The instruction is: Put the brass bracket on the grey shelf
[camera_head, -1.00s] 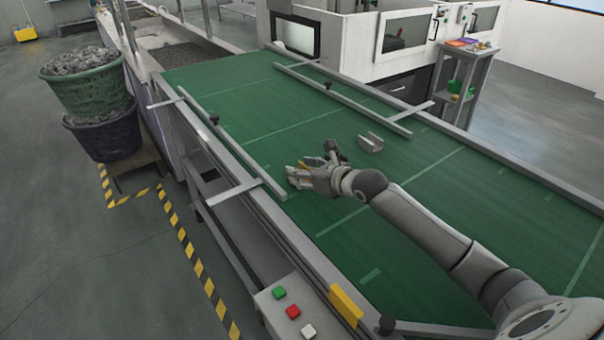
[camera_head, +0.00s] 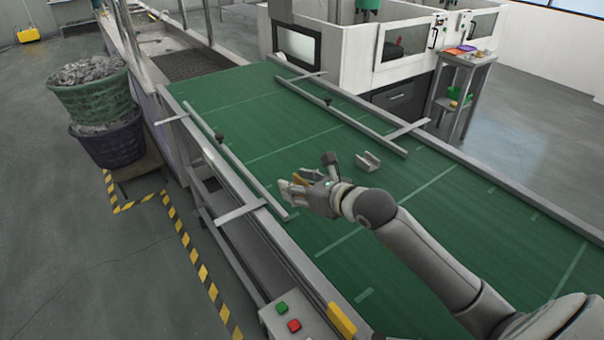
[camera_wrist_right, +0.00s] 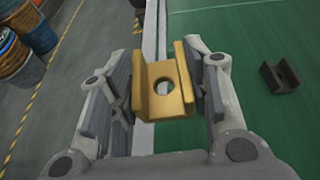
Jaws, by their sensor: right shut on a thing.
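The brass bracket (camera_wrist_right: 165,88) is a yellow channel-shaped piece with a round hole in its base. It sits between the fingers of my right gripper (camera_wrist_right: 160,100), which is shut on it. My left gripper is out of view.
A grey metal bracket (camera_head: 367,162) lies on the green belt (camera_head: 310,130), right of my gripper; it also shows in the wrist view (camera_wrist_right: 280,76). Guide rails (camera_head: 340,114) run along the belt. A button box (camera_head: 290,322) is at the near edge. Stacked bins (camera_head: 95,105) stand left.

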